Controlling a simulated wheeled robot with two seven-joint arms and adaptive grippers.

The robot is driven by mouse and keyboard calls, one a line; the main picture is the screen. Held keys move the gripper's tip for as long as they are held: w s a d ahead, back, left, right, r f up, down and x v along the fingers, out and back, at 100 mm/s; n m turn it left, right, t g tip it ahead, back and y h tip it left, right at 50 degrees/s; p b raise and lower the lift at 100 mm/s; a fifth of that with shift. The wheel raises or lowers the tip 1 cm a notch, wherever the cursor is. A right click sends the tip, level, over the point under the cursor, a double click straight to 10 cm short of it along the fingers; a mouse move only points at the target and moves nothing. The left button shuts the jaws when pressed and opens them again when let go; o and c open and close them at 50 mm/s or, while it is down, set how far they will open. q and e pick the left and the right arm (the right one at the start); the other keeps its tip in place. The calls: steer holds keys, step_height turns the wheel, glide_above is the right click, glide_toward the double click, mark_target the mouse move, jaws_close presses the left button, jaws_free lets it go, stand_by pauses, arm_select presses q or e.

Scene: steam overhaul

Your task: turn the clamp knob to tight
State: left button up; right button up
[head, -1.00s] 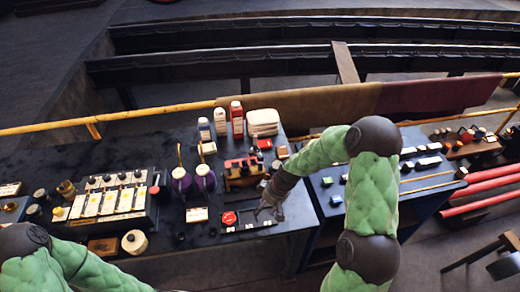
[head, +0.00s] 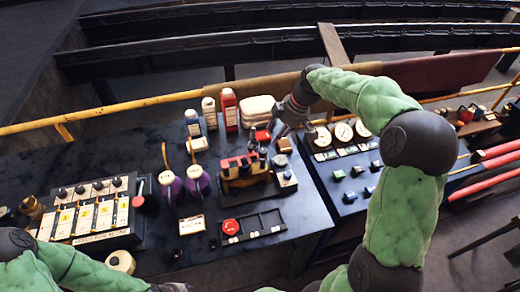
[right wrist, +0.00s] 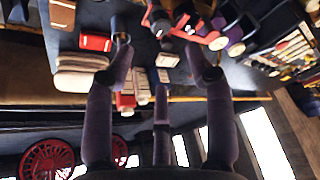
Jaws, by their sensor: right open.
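A small red, black and brass model engine (head: 243,172) stands on a dark base on the bench. Just to its right is a pale block (head: 287,178) with a dark round top, possibly the clamp and its knob; I cannot tell its setting. My right gripper (head: 290,130) is open and empty above the bench's back right part, behind the block and apart from it. In the right wrist view its spread fingers (right wrist: 155,55) have nothing between them, with red and dark engine parts beyond the tips.
Bottles (head: 230,110) and folded cloths (head: 257,108) stand at the back, close to my right gripper. Purple oil cans (head: 198,180) stand left of the engine. A gauge panel (head: 343,133) is at the right.

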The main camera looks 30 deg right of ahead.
mark_target(264, 151)
steer(key=x, duration=1)
steer(key=shift+a+f+b, duration=0.15)
steer(key=shift+f+b, duration=0.15)
steer(key=shift+b, duration=0.1)
steer(key=c, duration=1.1)
